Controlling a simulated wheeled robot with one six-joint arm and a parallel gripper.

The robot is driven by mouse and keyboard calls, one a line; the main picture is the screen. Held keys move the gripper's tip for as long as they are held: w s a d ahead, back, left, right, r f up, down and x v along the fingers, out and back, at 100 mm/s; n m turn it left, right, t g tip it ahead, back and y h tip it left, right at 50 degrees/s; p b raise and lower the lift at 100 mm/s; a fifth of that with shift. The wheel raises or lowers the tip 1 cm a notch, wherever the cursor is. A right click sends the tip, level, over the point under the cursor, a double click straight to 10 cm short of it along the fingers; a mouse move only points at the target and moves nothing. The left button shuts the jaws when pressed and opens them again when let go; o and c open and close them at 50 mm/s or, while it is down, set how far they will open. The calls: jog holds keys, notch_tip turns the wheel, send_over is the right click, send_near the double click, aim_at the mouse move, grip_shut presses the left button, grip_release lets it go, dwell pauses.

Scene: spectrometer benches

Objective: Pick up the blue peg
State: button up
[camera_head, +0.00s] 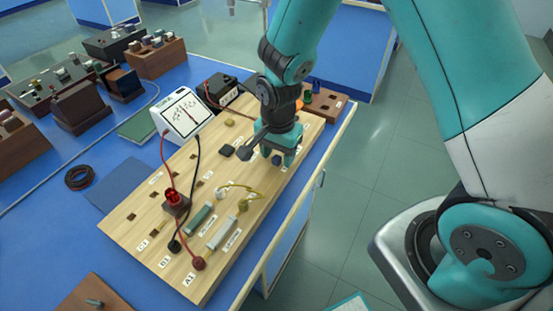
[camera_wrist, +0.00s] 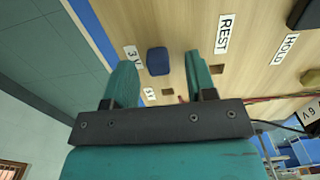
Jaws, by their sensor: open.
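A blue peg (camera_wrist: 158,61) with a rounded block-like top stands on the wooden board (camera_wrist: 258,72), beside a label, in the wrist view. My gripper (camera_wrist: 160,72) is open, with one teal finger on each side of the peg in the picture. The fingers appear apart from it; how far above the board they are is unclear. In the head view my gripper (camera_head: 281,158) is over the right edge part of the board, and the dark blue peg top (camera_head: 276,160) shows at its fingertips, partly hidden.
A brown rack (camera_head: 328,103) at the board's far end holds green and blue (camera_head: 316,87) pieces. A meter (camera_head: 183,113), a red lamp (camera_head: 174,198), black and red wires and resistor-like bars are on or beside the board. Open floor lies right of the bench.

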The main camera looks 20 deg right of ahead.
grip_shut()
dwell(0.3)
